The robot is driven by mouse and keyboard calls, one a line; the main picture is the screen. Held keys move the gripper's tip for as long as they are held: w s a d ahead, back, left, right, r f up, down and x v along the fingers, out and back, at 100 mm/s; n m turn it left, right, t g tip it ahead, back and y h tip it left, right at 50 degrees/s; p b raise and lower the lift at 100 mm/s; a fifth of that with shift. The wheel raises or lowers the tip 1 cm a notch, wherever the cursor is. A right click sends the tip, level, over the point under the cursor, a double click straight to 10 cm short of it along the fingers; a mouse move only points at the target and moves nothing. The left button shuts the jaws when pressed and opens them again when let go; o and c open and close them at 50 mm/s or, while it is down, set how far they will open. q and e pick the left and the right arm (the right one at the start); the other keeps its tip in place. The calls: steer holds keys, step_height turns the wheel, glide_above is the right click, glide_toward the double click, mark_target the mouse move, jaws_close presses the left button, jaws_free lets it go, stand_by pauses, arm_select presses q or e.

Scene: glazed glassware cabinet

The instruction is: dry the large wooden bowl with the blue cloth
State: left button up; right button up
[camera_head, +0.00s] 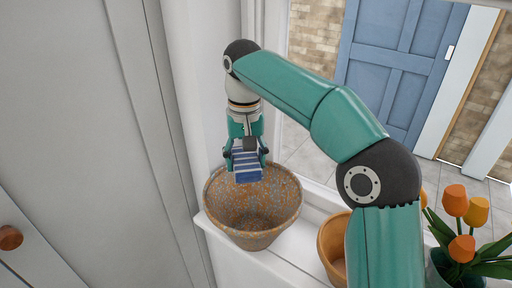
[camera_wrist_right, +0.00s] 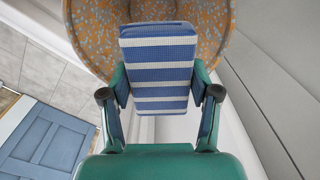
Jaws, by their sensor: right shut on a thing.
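The large wooden bowl (camera_head: 253,213) stands upright on a white sill, its orange-brown surface speckled with grey patches. It also shows in the right wrist view (camera_wrist_right: 88,28), filling the top behind the cloth. My right gripper (camera_head: 246,158) is shut on the blue cloth (camera_head: 247,173), a folded pad with white stripes. In the right wrist view the cloth (camera_wrist_right: 158,72) sits between the two fingers. The cloth is over the bowl's opening near its far rim; I cannot tell whether it touches the bowl. My left gripper is not in view.
A smaller orange-brown bowl (camera_head: 331,247) stands to the right on the sill (camera_head: 290,262), partly hidden by my right arm. Orange tulips (camera_head: 456,200) in a green pot are at the lower right. A white wall and a panel with a wooden knob (camera_head: 10,238) are on the left.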

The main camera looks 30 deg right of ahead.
steer(key=shift+s+d+r+m, duration=0.1)
steer(key=shift+s+d+m, duration=0.2)
steer(key=shift+d, duration=0.4)
steer(key=shift+d+f, duration=0.1)
steer(key=shift+f, duration=0.45)
step_height(320, 180, down, 3)
steer(key=shift+f+b, duration=0.1)
steer(key=shift+b, duration=0.65)
steer(key=shift+f+b, duration=0.6)
steer(key=shift+f, duration=0.1)
steer(key=shift+f+b, duration=5.45)
steer(key=shift+f, duration=2.3)
steer(key=shift+r, duration=0.1)
